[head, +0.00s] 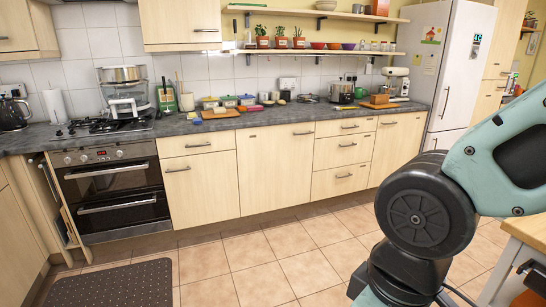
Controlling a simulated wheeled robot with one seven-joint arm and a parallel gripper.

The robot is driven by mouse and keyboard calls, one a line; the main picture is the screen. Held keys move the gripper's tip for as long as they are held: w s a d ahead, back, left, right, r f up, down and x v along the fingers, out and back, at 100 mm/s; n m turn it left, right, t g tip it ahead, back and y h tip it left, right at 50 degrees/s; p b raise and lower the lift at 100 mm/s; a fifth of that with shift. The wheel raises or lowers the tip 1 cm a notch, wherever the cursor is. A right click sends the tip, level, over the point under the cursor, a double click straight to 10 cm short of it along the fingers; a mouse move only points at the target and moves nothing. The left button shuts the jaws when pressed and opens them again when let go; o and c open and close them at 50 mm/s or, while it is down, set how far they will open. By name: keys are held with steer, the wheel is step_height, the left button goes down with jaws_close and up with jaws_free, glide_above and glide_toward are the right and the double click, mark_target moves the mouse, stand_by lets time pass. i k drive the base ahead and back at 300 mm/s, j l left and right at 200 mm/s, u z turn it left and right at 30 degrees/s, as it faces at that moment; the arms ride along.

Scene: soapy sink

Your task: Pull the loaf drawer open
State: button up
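Several pale wood drawers are set under the grey worktop, and all look shut. One drawer (215,140) is right of the oven, above a cupboard door. A stack right of centre has a top drawer (325,129), a middle drawer (325,154) and a bottom drawer (325,184), each with a metal bar handle. I cannot tell which is the loaf drawer; no label shows. My arm fills the right side of the head view and hides part of the floor and units behind it. My gripper is not in view.
A built-in oven (112,184) stands at left, near a dark floor mat (115,286). A white fridge (455,70) stands at the back right. A wooden table (528,232) is at the right edge. The tiled floor before the drawers is clear.

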mark_target(339, 151)
steer(key=i+j, duration=0.4)
steer(key=i, duration=0.2)
steer(key=i+j, duration=0.4)
steer(key=i, duration=0.2)
steer(key=i+j, duration=0.4)
steer(key=i, duration=0.25)
steer(key=i+l, duration=0.25)
steer(key=i, duration=0.2)
steer(key=i+l+z, duration=0.1)
steer(key=i, duration=0.35)
steer(key=i+l, duration=0.3)
steer(key=i, duration=0.2)
steer(key=i+l, duration=0.15)
steer(key=l, duration=0.25)
steer(key=i+l, duration=0.2)
steer(key=l, duration=0.2)
steer(key=i+l, duration=0.15)
steer(key=l, duration=0.25)
steer(key=i+l, duration=0.15)
steer(key=l, duration=0.25)
steer(key=z, duration=0.05)
